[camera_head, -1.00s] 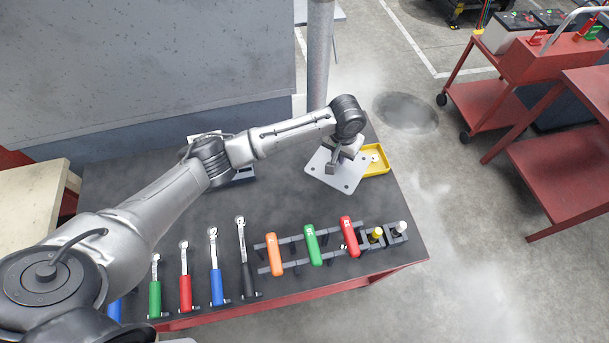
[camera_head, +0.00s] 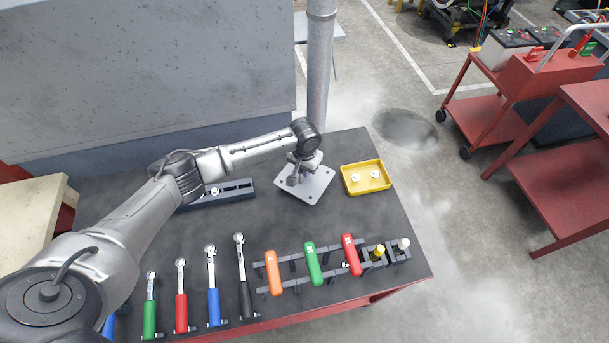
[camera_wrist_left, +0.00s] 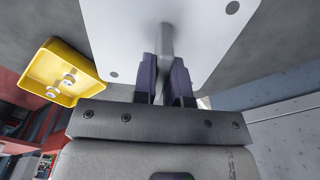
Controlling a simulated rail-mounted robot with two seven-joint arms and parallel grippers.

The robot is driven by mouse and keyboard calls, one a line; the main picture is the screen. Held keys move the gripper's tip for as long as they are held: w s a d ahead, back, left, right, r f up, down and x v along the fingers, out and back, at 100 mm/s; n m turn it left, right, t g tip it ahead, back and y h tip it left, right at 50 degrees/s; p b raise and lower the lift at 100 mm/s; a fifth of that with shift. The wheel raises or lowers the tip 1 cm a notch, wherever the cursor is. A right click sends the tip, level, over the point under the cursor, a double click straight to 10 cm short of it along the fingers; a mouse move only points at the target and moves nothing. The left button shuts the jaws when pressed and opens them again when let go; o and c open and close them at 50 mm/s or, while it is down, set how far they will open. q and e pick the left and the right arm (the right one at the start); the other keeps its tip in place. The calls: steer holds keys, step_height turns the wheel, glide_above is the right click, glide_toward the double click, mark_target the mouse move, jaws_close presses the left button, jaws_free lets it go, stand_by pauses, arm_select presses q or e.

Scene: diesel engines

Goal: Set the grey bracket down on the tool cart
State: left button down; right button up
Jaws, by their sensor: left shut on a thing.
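The grey bracket (camera_head: 315,188) is a flat light-grey plate with corner holes and an upright post in its middle. My left gripper (camera_head: 298,177) is shut on that post, above the far part of the dark tool cart top (camera_head: 330,225). In the left wrist view the plate (camera_wrist_left: 205,40) spans the top and the gripper fingers (camera_wrist_left: 166,80) close around the post (camera_wrist_left: 167,45). Whether the plate touches the cart top cannot be told. My right gripper is not in view.
A yellow tray (camera_head: 366,178) with small white parts lies right of the bracket. A dark slotted rail (camera_head: 230,193) lies to the left. Ratchets and a rack of coloured-handled tools (camera_head: 313,263) line the near edge. A metal pole (camera_head: 318,80) rises behind the cart.

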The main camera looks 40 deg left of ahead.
arm_select(q)
steer(key=shift+f, duration=2.05)
steer(key=c, duration=1.2)
jaws_free()
steer(key=shift+f, duration=0.1)
steer(key=shift+o, duration=0.2)
step_height(320, 180, up, 11)
steer(key=shift+f+p, duration=0.15)
steer(key=shift+p, duration=0.2)
steer(key=shift+r, duration=0.8)
